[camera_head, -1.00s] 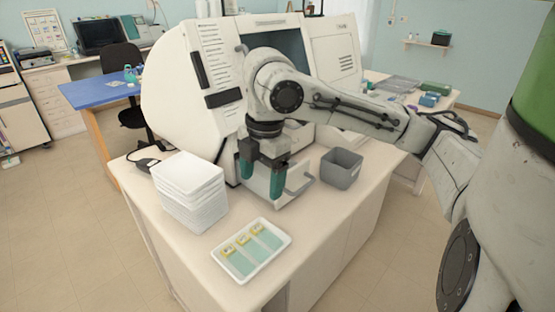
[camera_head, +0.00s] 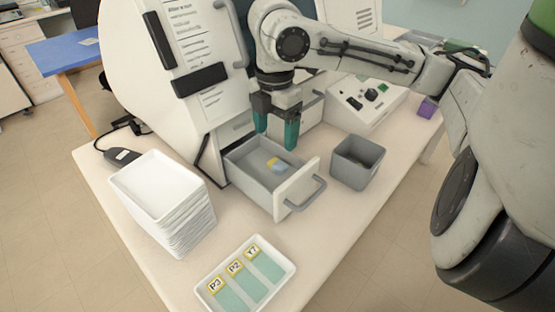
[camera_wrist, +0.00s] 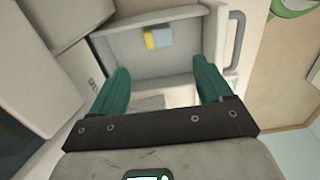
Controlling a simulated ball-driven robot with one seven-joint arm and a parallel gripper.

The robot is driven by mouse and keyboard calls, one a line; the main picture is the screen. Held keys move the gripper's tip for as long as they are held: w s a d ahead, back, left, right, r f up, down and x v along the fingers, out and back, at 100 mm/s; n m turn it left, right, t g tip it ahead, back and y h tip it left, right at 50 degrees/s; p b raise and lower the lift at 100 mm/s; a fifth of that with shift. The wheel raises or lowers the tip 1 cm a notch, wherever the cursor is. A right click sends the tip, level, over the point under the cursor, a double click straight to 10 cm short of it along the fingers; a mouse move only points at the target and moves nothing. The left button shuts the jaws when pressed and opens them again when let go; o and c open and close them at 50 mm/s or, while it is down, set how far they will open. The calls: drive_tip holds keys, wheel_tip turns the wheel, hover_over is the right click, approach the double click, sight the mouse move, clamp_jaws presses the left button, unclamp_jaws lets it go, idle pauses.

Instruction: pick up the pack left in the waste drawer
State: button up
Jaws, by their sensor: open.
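The waste drawer (camera_head: 243,176) of the white machine is pulled open, its grey handle (camera_head: 306,194) at the front. A small blue and yellow pack (camera_head: 277,164) lies on the drawer floor. In the wrist view the pack (camera_wrist: 158,38) lies toward the far side of the drawer (camera_wrist: 187,62). My gripper (camera_head: 276,140) points down above the drawer, its two green fingers apart and empty. In the wrist view the fingers (camera_wrist: 160,90) straddle part of the drawer, with the pack beyond their tips.
A grey open bin (camera_head: 358,162) stands right of the drawer. A stack of white trays (camera_head: 163,205) stands on the left. A white tray with several labelled slides (camera_head: 243,281) lies in front. The white machine (camera_head: 185,75) rises behind the drawer.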

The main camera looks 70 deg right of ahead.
sight(274, 167)
wheel_tip(274, 167, down, 4)
drive_tip(key=shift+r, duration=0.25)
drive_tip(key=shift+w+a+f, duration=0.1)
drive_tip(key=shift+a+f, duration=0.05)
drive_tip(key=shift+f, duration=1.25)
drive_tip(key=shift+w+a+f, duration=0.1)
drive_tip(key=shift+f, duration=1.25)
drive_tip(key=shift+c, duration=0.4)
drive_tip(key=c, duration=1.1)
